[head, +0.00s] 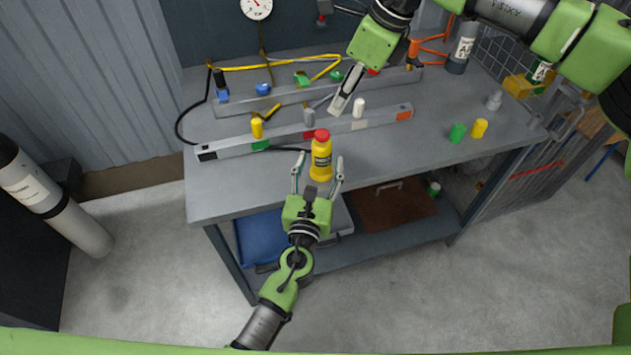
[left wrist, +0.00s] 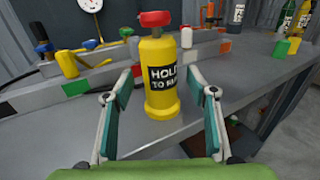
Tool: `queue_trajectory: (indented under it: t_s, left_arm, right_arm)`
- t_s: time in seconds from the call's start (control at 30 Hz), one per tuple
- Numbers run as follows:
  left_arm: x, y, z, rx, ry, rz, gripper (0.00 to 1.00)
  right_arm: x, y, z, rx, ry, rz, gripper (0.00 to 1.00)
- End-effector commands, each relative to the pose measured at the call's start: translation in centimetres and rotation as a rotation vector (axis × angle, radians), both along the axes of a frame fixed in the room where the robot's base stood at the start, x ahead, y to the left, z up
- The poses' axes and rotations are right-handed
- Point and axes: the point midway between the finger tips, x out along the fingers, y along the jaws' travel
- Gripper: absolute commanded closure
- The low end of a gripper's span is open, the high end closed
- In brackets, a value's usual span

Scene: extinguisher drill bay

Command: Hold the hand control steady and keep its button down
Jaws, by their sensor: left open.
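The hand control (head: 321,160) is a yellow upright cylinder with a red button (head: 321,135) on top, standing near the bench's front edge. In the left wrist view the hand control (left wrist: 162,85) shows a black label reading "HOLD TO", the rest unclear; its red button (left wrist: 155,18) stands raised and nothing touches it. My left gripper (head: 319,165) is open, one finger on each side of the control, with a gap at both sides. My right gripper (head: 342,98) hangs above the bench, up and to the right of the control; its fingers overlap, so their opening is hidden.
A long grey rail (head: 280,141) with coloured patches and small pegs lies behind the control. A second rail (head: 290,97) and a yellow hose (head: 240,68) lie farther back. The bench (head: 400,155) is clear right of the control.

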Motion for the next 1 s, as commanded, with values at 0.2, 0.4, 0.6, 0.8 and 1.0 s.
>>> queue_trajectory:
  t_s: [0.2, 0.4, 0.6, 0.8, 1.0]
  left_arm:
    - [2.2, -0.3, 0.0, -0.001, 0.0, 0.001, 0.48]
    - [2.6, -0.4, 0.0, -0.001, 0.0, 0.001, 0.48]
    - [2.6, -0.4, 0.0, -0.001, 0.0, 0.001, 0.58]
    - [2.6, -0.4, 0.0, -0.001, 0.0, 0.0, 1.0]
    - [2.6, -0.4, 0.0, -0.001, 0.001, 0.001, 1.0]
  right_arm:
    - [0.0, 0.0, 0.0, 0.0, 0.0, 0.0, 0.72]
    - [0.0, 0.0, 0.0, 0.0, 0.0, 0.0, 0.72]
    - [0.0, 0.0, 0.0, 0.0, 0.0, 0.0, 0.72]
    - [0.0, 0.0, 0.0, 0.0, 0.0, 0.0, 0.72]
    - [-0.1, 0.2, 0.1, -0.013, -0.023, 0.06, 1.0]
